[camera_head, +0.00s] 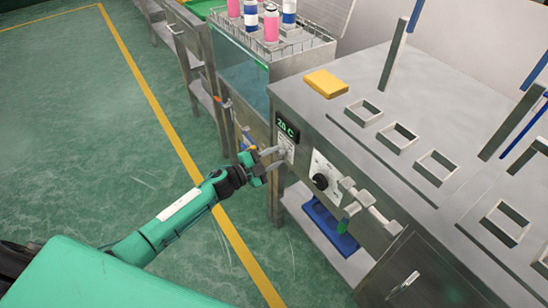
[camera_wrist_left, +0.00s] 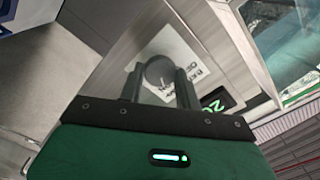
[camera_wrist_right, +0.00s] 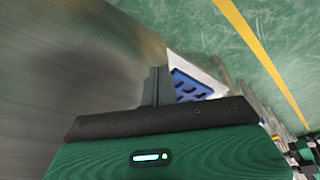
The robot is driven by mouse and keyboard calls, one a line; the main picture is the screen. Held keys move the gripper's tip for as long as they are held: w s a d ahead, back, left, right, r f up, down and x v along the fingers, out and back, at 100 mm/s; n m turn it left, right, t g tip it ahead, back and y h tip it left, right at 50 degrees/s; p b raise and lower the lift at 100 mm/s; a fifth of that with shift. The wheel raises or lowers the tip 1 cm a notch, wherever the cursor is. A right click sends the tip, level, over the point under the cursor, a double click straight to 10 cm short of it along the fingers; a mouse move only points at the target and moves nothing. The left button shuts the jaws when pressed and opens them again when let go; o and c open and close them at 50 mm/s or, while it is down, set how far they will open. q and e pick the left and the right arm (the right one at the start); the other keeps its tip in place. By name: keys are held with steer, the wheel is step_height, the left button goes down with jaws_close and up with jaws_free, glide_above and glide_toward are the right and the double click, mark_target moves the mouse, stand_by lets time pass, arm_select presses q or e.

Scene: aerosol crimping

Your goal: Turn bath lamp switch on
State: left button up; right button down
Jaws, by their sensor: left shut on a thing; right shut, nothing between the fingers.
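The bath lamp switch is a round grey knob (camera_wrist_left: 158,73) on a white label plate (camera_wrist_left: 185,52), just beside the green-digit display (camera_wrist_left: 214,101). In the head view the plate (camera_head: 286,149) is on the bench's front panel under the display (camera_head: 287,129), and the knob is hidden by my gripper. My left gripper (camera_head: 272,158) reaches the panel there, its fingers shut on the knob, one on each side in the left wrist view. My right gripper (camera_wrist_right: 156,86) is shut and empty in the right wrist view; I cannot make it out in the head view.
A black dial (camera_head: 321,182) and grey valve parts (camera_head: 356,199) stick out of the panel to the right. A yellow block (camera_head: 325,83) lies on the bench top (camera_head: 300,97). A rack of pink and blue-white cans stands behind. A blue tray (camera_head: 331,228) sits below.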

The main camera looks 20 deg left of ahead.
stand_by(0.5)
arm_select(q)
steer(key=o, duration=1)
steer(key=shift+c, duration=0.2)
steer(key=shift+s, duration=0.1)
steer(key=shift+s+a, duration=0.2)
steer(key=shift+a, duration=0.05)
steer(key=v, duration=1.3)
